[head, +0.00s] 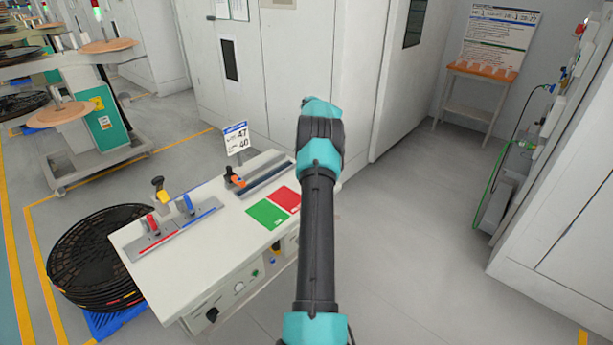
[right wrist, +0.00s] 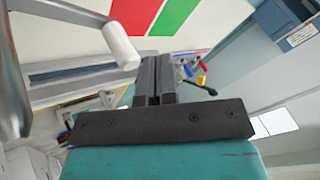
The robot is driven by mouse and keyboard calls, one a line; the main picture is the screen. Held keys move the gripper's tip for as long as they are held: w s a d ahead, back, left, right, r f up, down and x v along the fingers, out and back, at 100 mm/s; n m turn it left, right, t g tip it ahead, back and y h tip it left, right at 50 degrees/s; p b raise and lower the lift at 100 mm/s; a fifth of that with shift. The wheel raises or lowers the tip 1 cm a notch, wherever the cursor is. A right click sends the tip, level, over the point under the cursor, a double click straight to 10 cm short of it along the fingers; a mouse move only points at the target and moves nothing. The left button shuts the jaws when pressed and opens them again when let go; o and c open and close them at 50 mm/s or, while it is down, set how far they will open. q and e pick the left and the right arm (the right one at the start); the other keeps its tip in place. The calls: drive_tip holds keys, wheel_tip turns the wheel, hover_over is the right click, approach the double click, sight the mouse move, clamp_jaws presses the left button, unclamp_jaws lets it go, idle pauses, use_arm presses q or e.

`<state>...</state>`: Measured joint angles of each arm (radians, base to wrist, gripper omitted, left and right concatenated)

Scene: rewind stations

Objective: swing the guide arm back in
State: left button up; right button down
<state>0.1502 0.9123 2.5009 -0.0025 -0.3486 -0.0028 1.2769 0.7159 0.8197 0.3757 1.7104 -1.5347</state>
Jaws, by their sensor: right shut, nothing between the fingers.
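In the right wrist view a grey metal arm (right wrist: 62,10) with a white roller (right wrist: 122,45) at its end, which looks like the guide arm, reaches in from the upper left. My right gripper (right wrist: 157,62) is shut and empty. In that picture its fingers are just right of and below the roller, with a small gap showing; the depth between them is unclear. In the head view my right arm stands up through the middle, and its gripper and the guide arm cannot be made out. My left gripper is out of view.
A white bench (head: 215,225) carries a green patch (head: 268,214), a red patch (head: 285,199), coloured clamps and a grey rail. Black reels (head: 95,260) stand left of it on a blue pallet. Cabinets stand behind.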

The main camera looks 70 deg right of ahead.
drive_tip(key=s+a+r, duration=0.1)
drive_tip(key=s+a, duration=0.1)
drive_tip(key=a, duration=0.9)
drive_tip(key=shift+s, duration=0.35)
